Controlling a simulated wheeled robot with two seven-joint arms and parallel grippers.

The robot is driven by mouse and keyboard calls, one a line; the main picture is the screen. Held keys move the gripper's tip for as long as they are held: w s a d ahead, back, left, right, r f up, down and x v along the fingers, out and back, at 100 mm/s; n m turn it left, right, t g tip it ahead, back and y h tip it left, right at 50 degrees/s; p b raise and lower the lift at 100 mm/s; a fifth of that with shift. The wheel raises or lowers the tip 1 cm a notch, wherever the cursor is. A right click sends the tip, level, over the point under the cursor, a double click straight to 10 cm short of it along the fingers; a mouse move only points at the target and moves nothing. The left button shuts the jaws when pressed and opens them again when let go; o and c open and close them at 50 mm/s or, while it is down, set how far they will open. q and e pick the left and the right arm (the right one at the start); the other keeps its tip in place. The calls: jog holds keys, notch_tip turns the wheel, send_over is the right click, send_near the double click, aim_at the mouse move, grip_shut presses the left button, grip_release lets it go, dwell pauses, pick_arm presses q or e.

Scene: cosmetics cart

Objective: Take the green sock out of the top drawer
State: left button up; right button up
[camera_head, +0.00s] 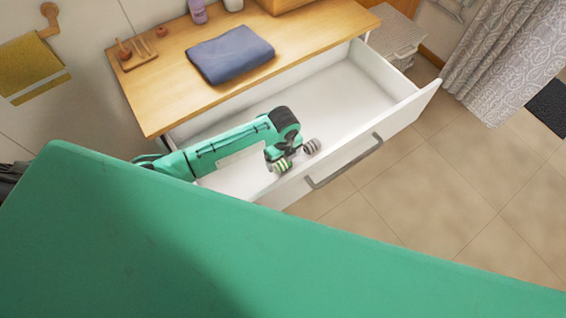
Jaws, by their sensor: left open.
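The top drawer (345,95) of the cabinet is pulled open, its white inside showing. A small rolled sock with green and pale stripes (282,166) lies in the drawer near its front panel. A grey striped rolled sock (312,147) lies just right of it. My left arm reaches into the drawer from the left. My left gripper (279,155) is open and points down right at the green sock, partly hiding it. I cannot tell whether the fingers touch it. My right gripper is not in view.
A dark grey handle (344,165) is on the drawer front. The wooden cabinet top (170,85) carries a folded blue cloth (230,54), a small wooden rack (137,53) and a purple bottle (198,11). The drawer's right half is empty. Tiled floor lies right.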

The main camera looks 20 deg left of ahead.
aim_at(284, 162)
pick_arm(q)
jog(key=shift+f, duration=1.85)
jog(key=shift+d, duration=0.1)
jog(key=c, duration=1.1)
jog(key=shift+o, duration=0.2)
jog(key=shift+r, duration=0.1)
